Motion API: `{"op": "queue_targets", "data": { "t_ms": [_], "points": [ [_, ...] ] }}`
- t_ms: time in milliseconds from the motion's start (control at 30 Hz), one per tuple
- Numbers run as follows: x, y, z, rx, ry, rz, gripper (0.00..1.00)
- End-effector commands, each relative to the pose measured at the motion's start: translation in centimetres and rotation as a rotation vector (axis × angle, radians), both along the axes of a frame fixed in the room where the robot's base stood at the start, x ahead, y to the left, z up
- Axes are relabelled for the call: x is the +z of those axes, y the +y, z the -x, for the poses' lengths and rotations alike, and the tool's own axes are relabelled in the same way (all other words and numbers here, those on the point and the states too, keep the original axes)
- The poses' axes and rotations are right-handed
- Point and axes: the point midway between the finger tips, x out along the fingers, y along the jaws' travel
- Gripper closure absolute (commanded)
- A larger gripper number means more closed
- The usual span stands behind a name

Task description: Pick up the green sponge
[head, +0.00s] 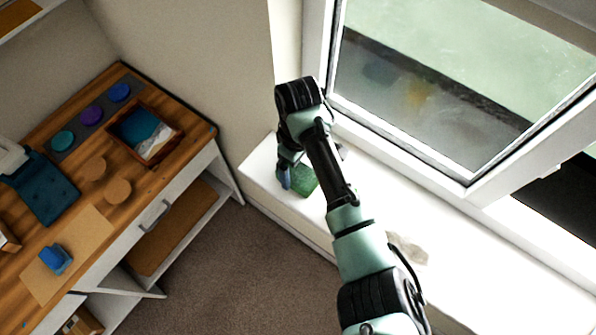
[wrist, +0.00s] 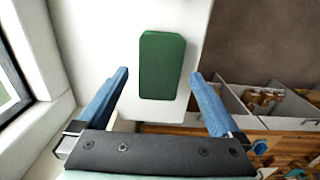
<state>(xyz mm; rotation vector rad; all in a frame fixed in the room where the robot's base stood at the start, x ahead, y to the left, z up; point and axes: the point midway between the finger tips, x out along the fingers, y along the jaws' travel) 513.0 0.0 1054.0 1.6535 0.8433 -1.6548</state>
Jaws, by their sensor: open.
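The green sponge (head: 304,181) lies on the white window sill, near its left end, in the head view. My arm hides part of it there. In the wrist view the sponge (wrist: 162,65) is a dark green block, lying between and a little beyond the lines of my two blue fingers. My gripper (wrist: 159,76) is open, with a finger on each side of the sponge and a gap to both. In the head view the gripper (head: 292,179) is beside the sponge, mostly hidden by my wrist. The gripper holds nothing.
The window sill (head: 480,258) is long and white, with a greyish crumpled item (head: 408,247) farther right. An open window frame (head: 468,190) stands over it. A wooden desk (head: 185,140) at left holds a tray (head: 118,127), several colour pots, and a blue block (head: 55,259).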

Motion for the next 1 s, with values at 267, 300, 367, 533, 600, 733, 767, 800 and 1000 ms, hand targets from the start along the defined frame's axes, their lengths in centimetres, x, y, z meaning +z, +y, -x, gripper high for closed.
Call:
{"op": "queue_targets", "data": {
  "t_ms": [267,300,367,533,600,733,767,800,1000],
  "points": [
    [-3.2,0.0,0.0,-0.002,0.002,0.000,0.00],
    [-3.3,0.0,0.0,-0.001,0.001,-0.001,0.00],
    [-3.5,0.0,0.0,-0.001,-0.001,-0.001,0.00],
    [-3.5,0.1,0.0,-0.001,-0.001,-0.001,0.00],
    [-3.5,0.1,0.0,-0.001,-0.001,-0.001,0.09],
    [-3.5,0.1,0.0,-0.001,-0.001,-0.001,0.32],
    [-3.5,0.1,0.0,-0.001,-0.001,-0.001,0.38],
    [-3.5,0.1,0.0,-0.001,-0.001,-0.001,0.45],
    [-3.5,0.1,0.0,-0.001,-0.001,-0.001,0.80]
  ]
}}
